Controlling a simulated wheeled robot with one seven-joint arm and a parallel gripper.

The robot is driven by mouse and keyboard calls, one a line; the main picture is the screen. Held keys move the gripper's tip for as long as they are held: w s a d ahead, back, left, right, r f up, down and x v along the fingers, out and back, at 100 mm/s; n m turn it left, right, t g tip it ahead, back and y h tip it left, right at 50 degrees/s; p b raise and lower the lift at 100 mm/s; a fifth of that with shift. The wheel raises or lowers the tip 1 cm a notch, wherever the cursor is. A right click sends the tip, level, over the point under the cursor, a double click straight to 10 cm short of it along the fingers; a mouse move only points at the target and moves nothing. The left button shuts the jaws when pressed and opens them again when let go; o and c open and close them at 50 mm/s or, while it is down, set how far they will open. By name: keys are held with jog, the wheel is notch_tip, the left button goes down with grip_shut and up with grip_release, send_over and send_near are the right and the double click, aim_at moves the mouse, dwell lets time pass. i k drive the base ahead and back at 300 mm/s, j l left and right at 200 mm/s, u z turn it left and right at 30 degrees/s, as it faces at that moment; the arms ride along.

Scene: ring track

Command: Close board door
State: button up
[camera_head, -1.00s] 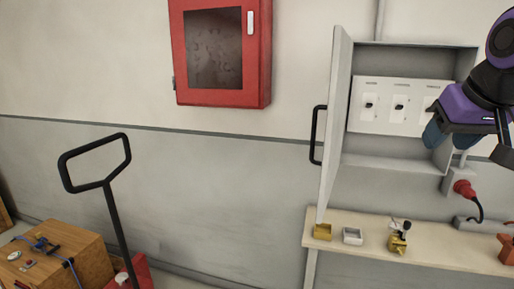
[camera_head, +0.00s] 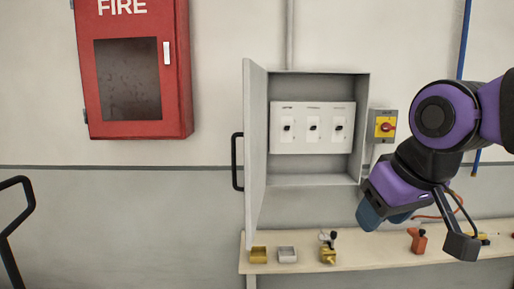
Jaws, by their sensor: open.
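A grey wall board (camera_head: 361,130) hangs on the wall with its door (camera_head: 256,150) swung open to the left, standing out from the wall. A black handle (camera_head: 237,161) is on the door's outer left side. Inside is a white panel (camera_head: 312,141) with three black switches. My gripper (camera_head: 412,232) is at the right, below and to the right of the board, apart from the door. Its two fingers are spread and nothing shows between them.
A shelf (camera_head: 345,259) below carries a brass tray (camera_head: 258,255), a grey tray (camera_head: 287,254), a brass device (camera_head: 328,254) and an orange item (camera_head: 417,241). A red fire cabinet (camera_head: 132,72) is at left. A yellow-red switch box (camera_head: 384,126) sits right of the board. A black cart handle (camera_head: 12,220) is far left.

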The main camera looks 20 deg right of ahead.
aim_at(254, 134)
jog(key=i+j+z, duration=0.1)
jog(key=j+z, duration=0.15)
jog(key=j, duration=0.35)
jog(key=j+z, duration=0.3)
jog(key=j, duration=0.3)
jog(key=k+j, duration=0.25)
